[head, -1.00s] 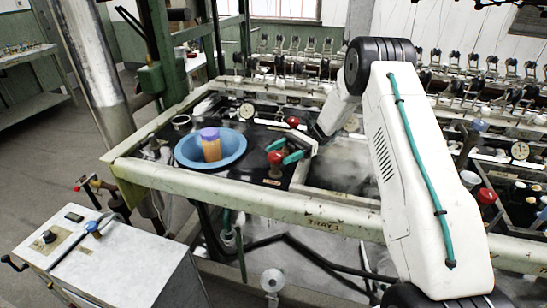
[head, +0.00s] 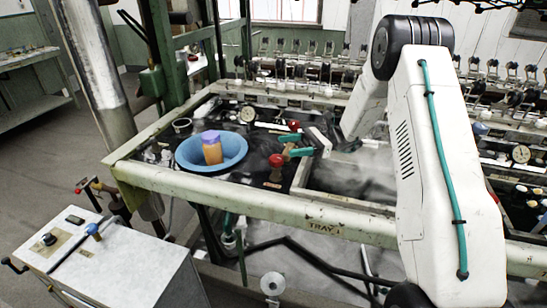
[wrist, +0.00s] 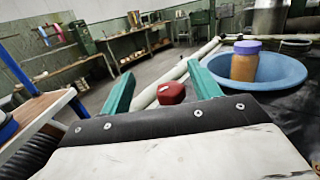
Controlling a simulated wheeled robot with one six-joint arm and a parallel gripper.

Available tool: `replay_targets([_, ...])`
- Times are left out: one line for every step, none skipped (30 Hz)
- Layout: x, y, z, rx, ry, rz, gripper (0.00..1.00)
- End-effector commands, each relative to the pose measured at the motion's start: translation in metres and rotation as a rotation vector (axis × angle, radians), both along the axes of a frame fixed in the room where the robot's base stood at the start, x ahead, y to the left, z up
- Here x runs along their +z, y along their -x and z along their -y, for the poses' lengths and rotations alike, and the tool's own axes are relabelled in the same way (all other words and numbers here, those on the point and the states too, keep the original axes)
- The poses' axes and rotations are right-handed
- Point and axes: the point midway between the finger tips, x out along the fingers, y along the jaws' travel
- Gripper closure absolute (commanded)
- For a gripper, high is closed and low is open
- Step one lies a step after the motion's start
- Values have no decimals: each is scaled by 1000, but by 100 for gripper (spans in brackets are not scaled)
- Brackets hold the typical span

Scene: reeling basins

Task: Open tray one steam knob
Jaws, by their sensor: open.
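A red steam knob (head: 276,160) stands on the dark top of tray one, whose front rail (head: 260,203) bears the label "TRAY 1". My gripper (head: 286,146) has teal fingers and is open and empty, just right of and behind the knob in the head view. In the wrist view the knob (wrist: 171,93) shows between the two spread fingers of my gripper (wrist: 160,70). It looks apart from both fingers. Its lower part is hidden by the gripper body there. I cannot tell the knob's turn position.
A blue basin (head: 187,157) with an orange jar with a purple lid (head: 212,149) stands left of the knob. A second red knob (head: 294,125) is behind my gripper. Steam rises from the tray on the right. A grey control box (head: 130,252) stands front left.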

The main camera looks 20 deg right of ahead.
Motion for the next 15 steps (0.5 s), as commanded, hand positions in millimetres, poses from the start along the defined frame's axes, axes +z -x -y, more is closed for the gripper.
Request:
replay_targets([4, 8, -4, -104, -19, -6, 38])
replay_targets([4, 11, -6, -169, -27, -9, 38])
replay_targets([3, 15, -8, -260, -32, -16, 38])
replay_targets([1, 18, -9, -327, -31, -23, 38])
replay_targets([-2, 21, -10, -392, -26, -28, 38])
replay_targets([-7, 25, -10, -471, -17, -40, 38])
replay_targets([-11, 28, -10, -523, -7, -48, 38])
replay_targets([-16, 31, -9, -569, 4, -58, 38])
replay_targets([-22, 34, -9, -621, 21, -69, 38])
replay_targets([-27, 36, -9, -654, 34, -76, 38])
replay_targets([-32, 37, -8, -682, 46, -82, 38])
replay_targets([-38, 37, -7, -710, 62, -83, 38])
replay_targets([-40, 35, -6, -724, 74, -80, 38])
replay_targets([-42, 32, -5, -735, 84, -69, 38])
replay_targets([-43, 30, -7, -734, 93, -61, 38])
